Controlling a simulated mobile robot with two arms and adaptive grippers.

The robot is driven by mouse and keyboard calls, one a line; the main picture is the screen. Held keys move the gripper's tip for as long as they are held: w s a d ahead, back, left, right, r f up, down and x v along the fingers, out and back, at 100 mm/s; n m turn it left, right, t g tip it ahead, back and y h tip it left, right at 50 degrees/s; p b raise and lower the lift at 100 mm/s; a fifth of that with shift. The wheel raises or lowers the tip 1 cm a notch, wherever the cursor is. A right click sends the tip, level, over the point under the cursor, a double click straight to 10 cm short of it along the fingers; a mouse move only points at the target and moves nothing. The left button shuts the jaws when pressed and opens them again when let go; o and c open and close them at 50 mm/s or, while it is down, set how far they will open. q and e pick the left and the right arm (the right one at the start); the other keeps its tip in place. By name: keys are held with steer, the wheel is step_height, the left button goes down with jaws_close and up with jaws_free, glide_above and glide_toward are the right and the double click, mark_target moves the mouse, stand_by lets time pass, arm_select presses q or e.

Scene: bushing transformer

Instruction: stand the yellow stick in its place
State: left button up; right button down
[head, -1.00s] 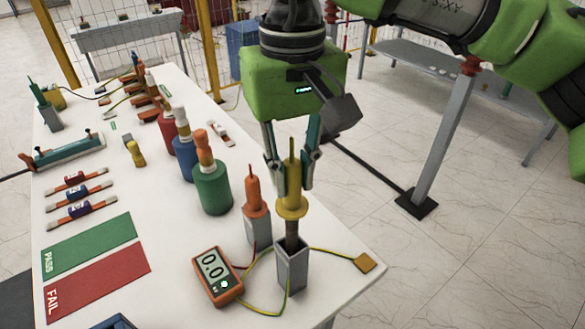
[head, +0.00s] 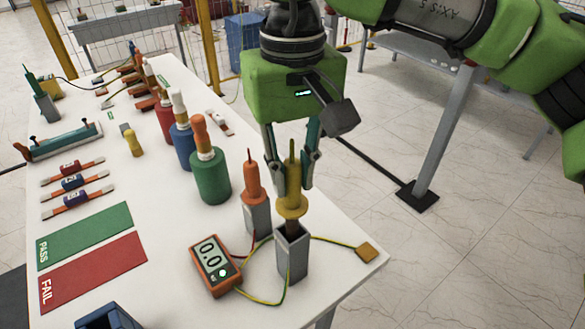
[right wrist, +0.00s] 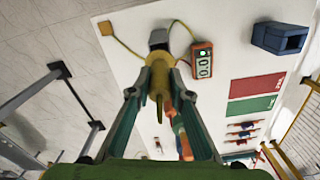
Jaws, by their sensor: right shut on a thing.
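The yellow stick (head: 291,202) is upright in the head view, with a wide collar and a thin tip on top. My right gripper (head: 291,180) is shut on it from above. Its lower end is inside the mouth of a grey square holder (head: 293,258) at the table's front right corner; how deep it reaches is hidden. In the right wrist view the yellow stick (right wrist: 158,75) is between the fingers, over the grey holder (right wrist: 158,38). My left gripper is not in view.
An orange stick (head: 254,182) stands in a similar holder just behind and left. An orange meter (head: 215,265) with cables lies left of the holder. Green, blue and red bushings (head: 210,175) stand farther back. The table's right edge is close.

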mark_target(293, 204)
steer(key=shift+f+b, duration=1.8)
steer(key=shift+f, duration=0.7)
steer(key=shift+f+b, duration=0.6)
steer(key=shift+f, duration=0.2)
steer(key=c, duration=1.8)
jaws_free()
